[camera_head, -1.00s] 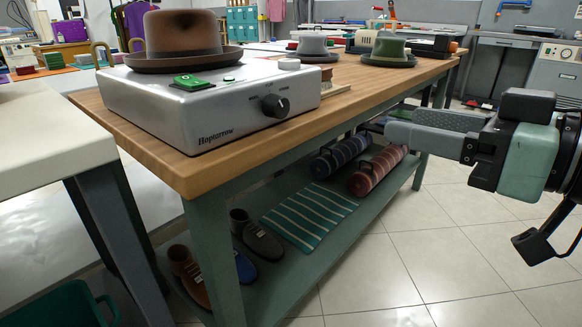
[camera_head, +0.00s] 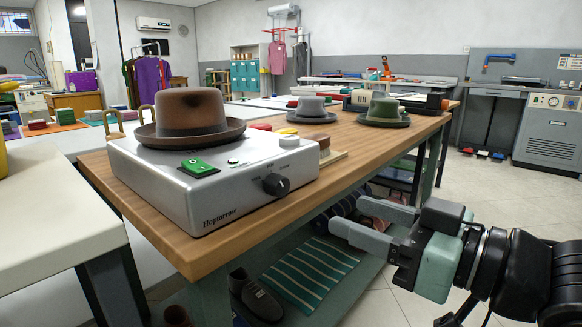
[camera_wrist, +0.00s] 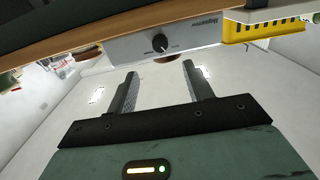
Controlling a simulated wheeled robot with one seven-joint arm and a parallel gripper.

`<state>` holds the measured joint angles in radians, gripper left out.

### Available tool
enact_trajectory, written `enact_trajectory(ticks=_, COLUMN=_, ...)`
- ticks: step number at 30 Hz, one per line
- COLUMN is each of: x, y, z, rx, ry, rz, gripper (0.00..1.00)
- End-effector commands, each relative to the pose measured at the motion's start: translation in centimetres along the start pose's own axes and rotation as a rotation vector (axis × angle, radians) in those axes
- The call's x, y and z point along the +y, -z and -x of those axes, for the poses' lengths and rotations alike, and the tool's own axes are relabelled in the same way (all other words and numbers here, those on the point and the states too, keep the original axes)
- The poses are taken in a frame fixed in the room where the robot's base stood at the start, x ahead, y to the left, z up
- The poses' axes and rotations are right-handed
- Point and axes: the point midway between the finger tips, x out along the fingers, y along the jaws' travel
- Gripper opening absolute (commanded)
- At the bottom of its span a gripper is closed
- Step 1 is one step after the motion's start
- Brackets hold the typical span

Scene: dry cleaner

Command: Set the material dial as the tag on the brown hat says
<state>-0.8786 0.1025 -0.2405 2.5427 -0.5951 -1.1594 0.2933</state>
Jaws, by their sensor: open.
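The brown hat (camera_head: 190,112) sits on top of a silver machine marked Hoptarrow (camera_head: 240,209) at the near end of the wooden table. No tag on the hat can be made out. The black material dial (camera_head: 276,185) is on the machine's front face; its labels are too small to read. The dial also shows in the wrist view (camera_wrist: 160,43), upper middle. My gripper (camera_head: 362,223) is open and empty, to the right of the dial and lower, beside the table edge.
Grey and green hats (camera_head: 384,110) stand farther along the wooden table (camera_head: 395,139). A white counter (camera_head: 58,207) is at the left. Shoes and a striped mat (camera_head: 310,272) lie on the lower shelf.

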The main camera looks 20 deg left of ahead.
Motion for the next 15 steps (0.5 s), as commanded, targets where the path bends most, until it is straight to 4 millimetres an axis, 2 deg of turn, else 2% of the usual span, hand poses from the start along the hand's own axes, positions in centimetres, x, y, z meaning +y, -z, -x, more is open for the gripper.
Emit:
enact_trajectory(ticks=2, x=0.0, y=0.6, z=-0.6, rx=-0.005, ry=0.000, rz=-0.002, gripper=0.51)
enact_trajectory(ticks=15, x=-0.1, y=0.5, z=-3.2, rx=-0.004, ry=0.000, rz=0.000, gripper=0.51)
